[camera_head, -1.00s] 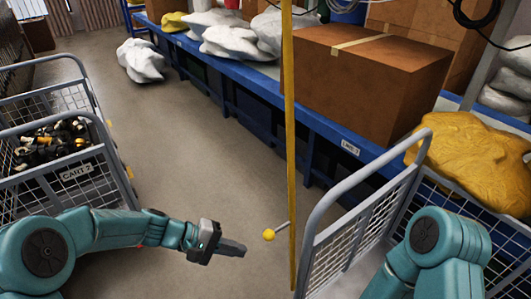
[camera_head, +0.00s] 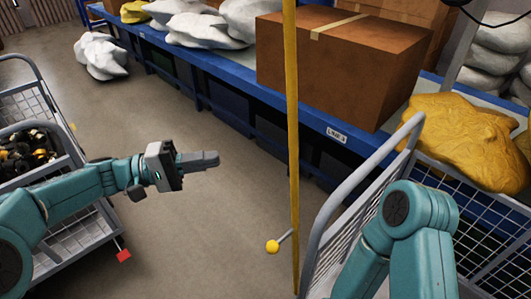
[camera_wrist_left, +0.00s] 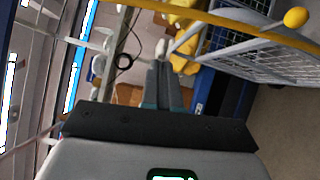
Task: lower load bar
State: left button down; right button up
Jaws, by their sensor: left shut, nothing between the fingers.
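The load bar (camera_head: 293,150) is a thin yellow bar that stands upright through the middle of the head view. A short grey lever with a yellow ball knob (camera_head: 272,247) sticks out to the left near its lower end. My left gripper (camera_head: 216,159) is shut and empty, left of the bar and above the knob in the picture, apart from both. In the left wrist view the yellow bar (camera_wrist_left: 245,20) crosses the top right, with the yellow knob (camera_wrist_left: 295,17) near the corner. My right arm comes in at the lower right; its gripper is out of view.
A grey mesh cart (camera_head: 330,215) stands right of the bar. Another cart (camera_head: 55,165) with dark and yellow parts stands at the left. A blue bench (camera_head: 337,134) behind bears a cardboard box (camera_head: 340,75), white sacks and a yellow sack (camera_head: 462,140). Open floor lies between.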

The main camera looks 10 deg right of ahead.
pick_arm(q)
jog(key=shift+s+r, duration=0.2)
jog(key=shift+d, duration=0.15)
jog(key=s+d+r+p, duration=0.1)
jog(key=s+d, duration=0.1)
jog(key=d, duration=1)
jog(key=shift+s+d, duration=0.3)
jog(key=shift+s, duration=0.1)
jog(key=shift+s, duration=0.1)
